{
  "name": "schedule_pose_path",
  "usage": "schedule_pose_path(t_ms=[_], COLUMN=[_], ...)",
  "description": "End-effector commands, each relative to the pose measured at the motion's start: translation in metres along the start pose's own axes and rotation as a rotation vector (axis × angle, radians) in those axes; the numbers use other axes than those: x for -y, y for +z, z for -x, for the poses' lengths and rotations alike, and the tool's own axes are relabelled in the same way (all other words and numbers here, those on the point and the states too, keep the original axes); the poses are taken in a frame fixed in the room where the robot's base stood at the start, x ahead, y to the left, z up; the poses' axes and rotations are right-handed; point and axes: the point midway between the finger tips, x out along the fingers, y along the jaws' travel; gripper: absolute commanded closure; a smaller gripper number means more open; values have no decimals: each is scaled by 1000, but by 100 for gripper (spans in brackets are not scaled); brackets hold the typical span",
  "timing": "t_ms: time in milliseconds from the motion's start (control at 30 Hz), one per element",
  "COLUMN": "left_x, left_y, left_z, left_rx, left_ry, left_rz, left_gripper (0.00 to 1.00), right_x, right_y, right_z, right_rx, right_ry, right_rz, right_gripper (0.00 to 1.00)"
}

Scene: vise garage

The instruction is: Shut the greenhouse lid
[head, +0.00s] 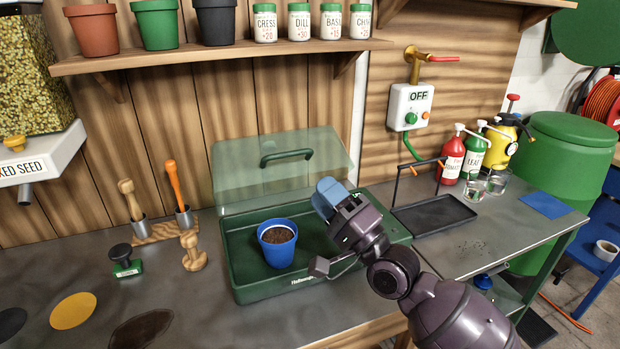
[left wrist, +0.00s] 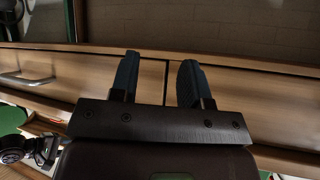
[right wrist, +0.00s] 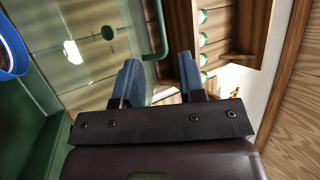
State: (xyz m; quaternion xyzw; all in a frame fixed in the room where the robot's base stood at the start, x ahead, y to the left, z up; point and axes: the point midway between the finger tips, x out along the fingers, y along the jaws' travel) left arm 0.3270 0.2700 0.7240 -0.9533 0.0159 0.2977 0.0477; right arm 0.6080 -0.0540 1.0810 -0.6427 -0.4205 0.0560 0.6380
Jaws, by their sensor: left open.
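The greenhouse is a green tray (head: 225,245) on the bench with a clear greenish lid (head: 238,178) standing raised at its back. The lid has a dark green handle (head: 286,155) near its upper edge. My right gripper (head: 327,196) is in front of the lid's right part, below and right of the handle. In the right wrist view it (right wrist: 160,82) is open, with the handle (right wrist: 162,35) showing beyond the fingers and nothing held. My left gripper (left wrist: 158,82) is open and empty, facing wooden drawer fronts, and is out of the head view.
A blue pot of soil (head: 277,245) stands inside the tray. Wooden tools (head: 193,252) stand left. A shelf (head: 220,60) with pots and jars hangs above the lid.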

Motion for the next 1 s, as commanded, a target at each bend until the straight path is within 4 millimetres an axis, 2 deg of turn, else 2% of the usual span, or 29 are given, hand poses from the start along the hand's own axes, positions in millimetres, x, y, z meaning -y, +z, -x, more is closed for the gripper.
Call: schedule_pose_path(t_ms=[133,467,567,667,733,767,867,1000], left_x=[0,1,2,2,2,2,1,1], left_y=[2,6,10,9,8,8,8,7], left_z=[0,2,3,2,2,2,2,2], left_rx=[4,12,19,16,15,15,14,13], left_ry=[0,0,-1,-1,-1,-1,-1,-1], left_rz=[0,-3,-6,-5,-4,-4,-3,-3], left_gripper=[57,57,73,88,99,100,100,100], right_x=[0,0,-1,-10,-21,-26,-47,-73], right_y=[0,0,2,8,16,20,33,46], right_z=[12,14,16,27,42,50,83,137], right_rx=[0,0,2,10,23,30,65,128], right_ry=[0,-1,8,57,123,158,302,520], right_rz=[0,-1,6,43,97,127,243,405], right_gripper=[63,63,63,63,63,63,63,63])
